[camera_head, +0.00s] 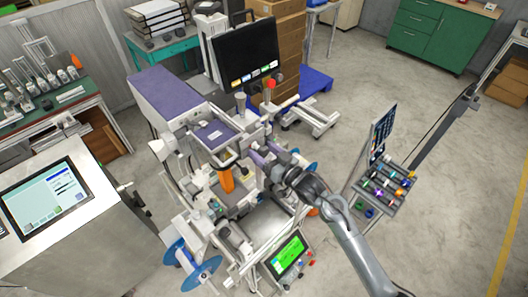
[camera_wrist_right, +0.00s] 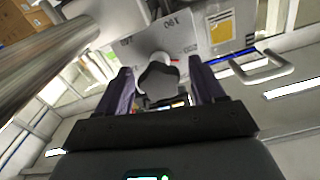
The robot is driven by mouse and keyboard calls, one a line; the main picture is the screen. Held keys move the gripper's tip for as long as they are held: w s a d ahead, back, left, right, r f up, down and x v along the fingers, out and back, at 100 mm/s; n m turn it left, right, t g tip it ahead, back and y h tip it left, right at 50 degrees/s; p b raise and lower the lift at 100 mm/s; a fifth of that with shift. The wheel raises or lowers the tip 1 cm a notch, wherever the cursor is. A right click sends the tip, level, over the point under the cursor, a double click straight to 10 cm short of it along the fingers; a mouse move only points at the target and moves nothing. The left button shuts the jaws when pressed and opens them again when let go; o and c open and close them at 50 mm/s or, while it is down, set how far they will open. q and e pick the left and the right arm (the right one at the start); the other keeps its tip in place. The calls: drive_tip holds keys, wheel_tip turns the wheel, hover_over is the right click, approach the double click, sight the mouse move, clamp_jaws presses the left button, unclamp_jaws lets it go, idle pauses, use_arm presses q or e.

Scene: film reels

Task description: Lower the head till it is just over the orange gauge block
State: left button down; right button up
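The purple and white machine stands in the middle of the head view, with its head (camera_head: 214,134) above the work area. A bright orange upright piece (camera_head: 226,180) shows below the head; I cannot tell for sure that it is the gauge block, or how wide the gap is. My right gripper (camera_head: 260,156) is at the machine's right side. In the right wrist view its two purple fingers (camera_wrist_right: 160,92) stand apart, with a dark grey lobed knob (camera_wrist_right: 158,76) between or just beyond them. Gaps show on both sides of the knob. My left gripper is not in view.
A monitor (camera_head: 246,54) stands behind the machine. A green-lit screen (camera_head: 288,254) and blue reels (camera_head: 201,273) are at its front. A tool rack (camera_head: 386,187) stands right of my arm. A console (camera_head: 48,200) is at left. Open floor lies at right.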

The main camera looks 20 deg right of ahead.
drive_tip(key=c, duration=1)
drive_tip(key=n, duration=0.3)
drive_tip(key=shift+n, duration=0.4)
drive_tip(key=shift+c, duration=0.2)
drive_tip(key=shift+r+n, duration=0.2)
drive_tip(key=shift+n, duration=0.2)
drive_tip(key=o, duration=1.1)
drive_tip(key=shift+c, duration=0.2)
drive_tip(key=shift+f, duration=0.1)
drive_tip(key=shift+s, duration=0.1)
